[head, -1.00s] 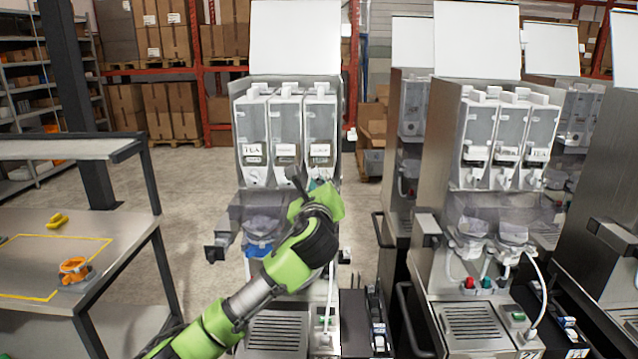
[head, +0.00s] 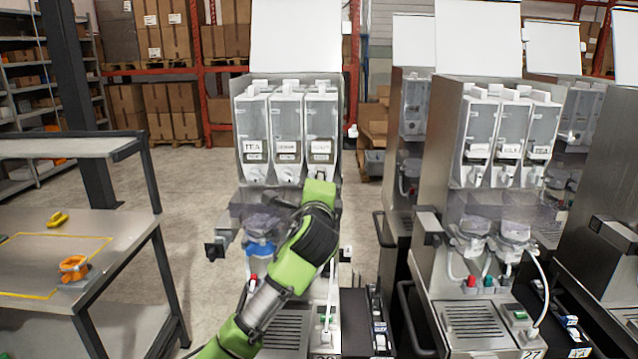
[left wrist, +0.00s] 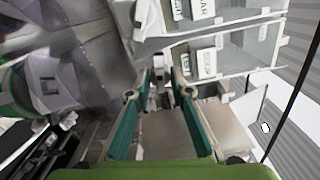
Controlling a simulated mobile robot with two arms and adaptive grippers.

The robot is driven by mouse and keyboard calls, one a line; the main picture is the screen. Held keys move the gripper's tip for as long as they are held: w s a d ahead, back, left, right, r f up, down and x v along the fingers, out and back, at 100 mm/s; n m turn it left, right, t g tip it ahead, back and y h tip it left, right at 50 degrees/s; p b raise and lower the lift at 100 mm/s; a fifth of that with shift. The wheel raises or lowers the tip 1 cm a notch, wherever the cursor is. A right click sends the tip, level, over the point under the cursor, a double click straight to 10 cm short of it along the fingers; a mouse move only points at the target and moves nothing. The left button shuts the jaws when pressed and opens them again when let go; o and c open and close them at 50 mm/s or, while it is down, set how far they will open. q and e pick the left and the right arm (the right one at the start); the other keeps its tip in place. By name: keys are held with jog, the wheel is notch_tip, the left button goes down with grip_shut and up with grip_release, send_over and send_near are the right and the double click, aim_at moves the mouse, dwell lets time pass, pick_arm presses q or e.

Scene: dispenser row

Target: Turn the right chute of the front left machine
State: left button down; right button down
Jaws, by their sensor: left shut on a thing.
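The front left machine (head: 241,190) has three clear canisters side by side with labels, each with a small white chute below. The right canister (head: 320,112) stands above my left gripper (head: 320,184). In the left wrist view my left gripper (left wrist: 158,90) has its two teal fingers on either side of the small white right chute (left wrist: 158,68) and is shut on it. In the head view the gripper mostly hides this chute. The exact turn of the chute is hard to tell. My right gripper is not in view.
A second machine (head: 440,185) with three canisters stands to the right. A steel table (head: 130,232) at left holds an orange item (head: 73,268) and a yellow item (head: 58,219). A blue-capped part (head: 260,249) sits below the canisters, beside my arm.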

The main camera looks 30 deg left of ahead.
pick_arm(q)
jog(key=shift+f+n+b, duration=0.2)
jog(key=shift+n+b, duration=0.6)
jog(key=shift+n, duration=3)
jog(key=c, duration=2.2)
grip_release()
jog(key=shift+o, duration=0.2)
jog(key=v, duration=1.2)
jog(key=shift+f, duration=0.1)
